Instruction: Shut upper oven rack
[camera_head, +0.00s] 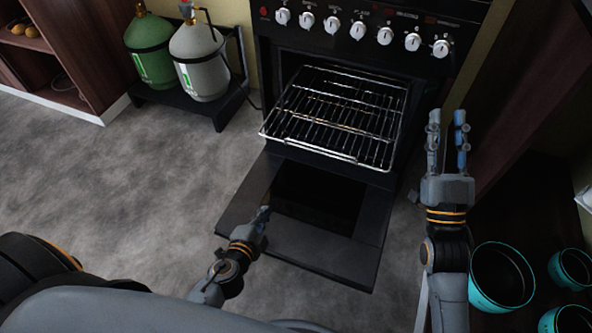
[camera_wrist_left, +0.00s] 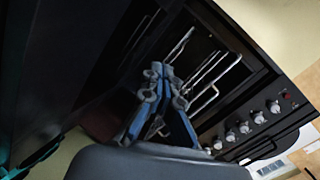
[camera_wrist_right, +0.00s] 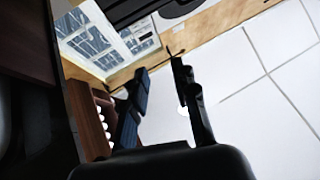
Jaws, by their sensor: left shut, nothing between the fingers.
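The black oven stands at the top centre with its door (camera_head: 232,212) folded down. A wire oven rack (camera_head: 338,112) sticks out of the cavity over the door. Its front edge faces me, and its bars also show in the left wrist view (camera_wrist_left: 209,98). I cannot tell whether a second rack lies below it. My left gripper (camera_head: 265,212) is shut and empty, over the left part of the door and apart from the rack's front edge. It also shows in the left wrist view (camera_wrist_left: 162,72). My right gripper (camera_head: 447,118) is open and empty, right of the oven.
A row of white knobs (camera_head: 358,30) runs along the oven front. A green gas cylinder (camera_head: 150,50) and a grey one (camera_head: 200,62) stand on a black stand at the left. Teal-rimmed pots (camera_head: 502,277) are at the lower right. The grey floor (camera_head: 120,180) is clear at the left.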

